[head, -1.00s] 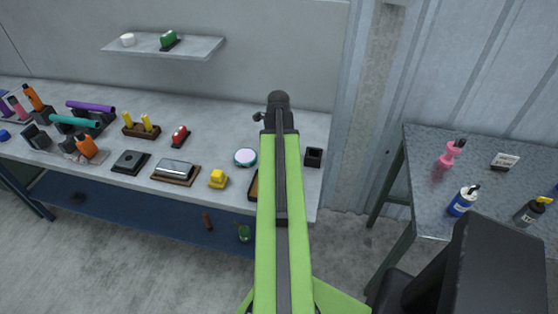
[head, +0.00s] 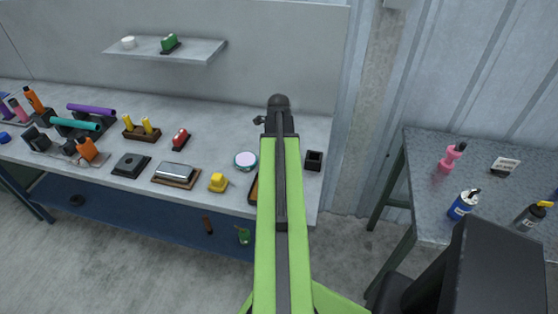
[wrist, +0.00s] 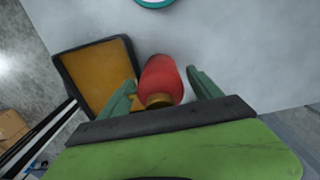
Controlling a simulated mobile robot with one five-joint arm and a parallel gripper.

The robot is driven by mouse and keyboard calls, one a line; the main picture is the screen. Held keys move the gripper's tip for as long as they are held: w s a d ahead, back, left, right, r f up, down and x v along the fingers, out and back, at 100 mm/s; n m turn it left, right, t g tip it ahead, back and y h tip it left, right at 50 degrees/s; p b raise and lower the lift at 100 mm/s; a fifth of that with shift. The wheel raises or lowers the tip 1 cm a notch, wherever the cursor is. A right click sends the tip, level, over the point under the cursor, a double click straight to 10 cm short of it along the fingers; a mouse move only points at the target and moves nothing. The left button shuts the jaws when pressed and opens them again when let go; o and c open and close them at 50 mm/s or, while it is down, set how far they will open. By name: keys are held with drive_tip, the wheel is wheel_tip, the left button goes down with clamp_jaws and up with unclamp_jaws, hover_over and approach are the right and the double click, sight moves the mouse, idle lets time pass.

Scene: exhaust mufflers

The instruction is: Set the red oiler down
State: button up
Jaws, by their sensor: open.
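The red oiler (wrist: 160,80) shows in the wrist view, a rounded red body with a brass-coloured end toward me. It is between the two green fingers of my gripper (wrist: 162,86), over the grey bench top. The fingers are open, with a clear gap on the right side; the left finger is close to the oiler. A dark-rimmed tray with an amber floor (wrist: 97,78) is just left of the oiler, which appears outside it. In the head view my arm hides the oiler and the fingers.
On the bench (head: 220,118), a round teal-rimmed tin (head: 245,160), a yellow block (head: 218,182) and a small black open box (head: 314,160) stand near my arm. A second table (head: 430,210) at right holds bottles. A wall shelf (head: 150,50) is at the back left.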

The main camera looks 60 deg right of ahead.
wheel_tip(320, 180, up, 12)
drive_tip(key=p, duration=1.1)
drive_tip(key=shift+r, duration=0.2)
drive_tip(key=shift+f, duration=0.1)
drive_tip(key=w+a+n, duration=1.5)
drive_tip(key=w+a, duration=0.2)
drive_tip(key=a, duration=0.5)
drive_tip(key=w+a+n, duration=0.2)
drive_tip(key=a+n, duration=0.6)
drive_tip(key=a, duration=0.6)
drive_tip(key=w+a+n, duration=0.2)
drive_tip(key=a+n, duration=0.7)
drive_tip(key=a, duration=0.5)
drive_tip(key=shift+w+n, duration=0.3)
drive_tip(key=shift+w, duration=0.05)
drive_tip(key=shift+a+f, duration=0.1)
